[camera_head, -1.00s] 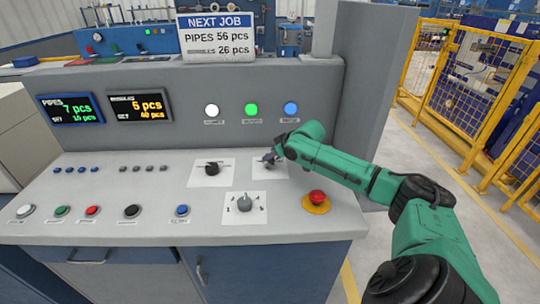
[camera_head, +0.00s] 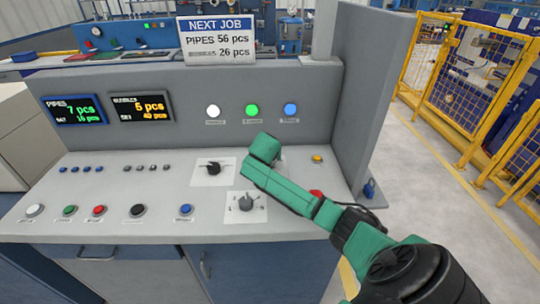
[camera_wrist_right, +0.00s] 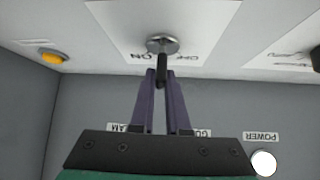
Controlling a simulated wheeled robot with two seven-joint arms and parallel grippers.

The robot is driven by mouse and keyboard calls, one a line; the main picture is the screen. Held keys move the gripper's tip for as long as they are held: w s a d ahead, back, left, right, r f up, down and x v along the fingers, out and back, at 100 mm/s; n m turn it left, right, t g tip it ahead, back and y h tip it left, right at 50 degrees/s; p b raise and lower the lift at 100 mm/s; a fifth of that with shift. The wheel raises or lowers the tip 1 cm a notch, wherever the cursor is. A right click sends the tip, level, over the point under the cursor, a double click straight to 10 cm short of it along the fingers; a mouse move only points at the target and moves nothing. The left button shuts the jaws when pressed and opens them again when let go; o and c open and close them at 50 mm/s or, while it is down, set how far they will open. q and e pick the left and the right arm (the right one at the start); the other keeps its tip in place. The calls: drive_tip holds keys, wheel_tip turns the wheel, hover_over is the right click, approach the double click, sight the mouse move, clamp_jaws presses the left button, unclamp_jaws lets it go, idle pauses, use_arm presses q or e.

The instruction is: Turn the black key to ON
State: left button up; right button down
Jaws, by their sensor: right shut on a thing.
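The black key (camera_wrist_right: 162,70) stands in a round metal lock (camera_wrist_right: 163,43) on a white plate with ON and OFF lettering, upside down in the right wrist view. My right gripper (camera_wrist_right: 161,77) has its two purple fingers closed on the key's black head. The key's turn angle is hard to judge from here. In the head view my green right arm covers the key and the gripper. My left gripper is in neither view.
A black rotary switch (camera_head: 212,168) and a grey selector knob (camera_head: 245,202) sit close to my arm. The red stop button (camera_head: 316,193) is partly covered by it. A yellow button (camera_head: 317,158) lies right of the key plate. An upright panel with lamps rises behind.

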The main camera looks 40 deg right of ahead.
drive_tip(key=shift+a+f+m+g+h+b, duration=0.15)
drive_tip(key=shift+m+g+h+b, duration=0.2)
drive_tip(key=shift+m+g, duration=0.4)
drive_tip(key=m+g+h+b, duration=0.1)
drive_tip(key=m, duration=0.2)
drive_tip(key=shift+f+b, duration=0.15)
drive_tip(key=shift+b, duration=0.2)
drive_tip(key=shift+m+g+h+b, duration=0.35)
drive_tip(key=shift+m+g+b, duration=0.6)
drive_tip(key=shift+r+m+g+b, duration=0.2)
drive_tip(key=shift+m+g+b, duration=0.3)
drive_tip(key=shift+m, duration=0.1)
drive_tip(key=c, duration=0.9)
unclamp_jaws()
drive_tip(key=shift+d, duration=0.2)
drive_tip(key=shift+r, duration=0.1)
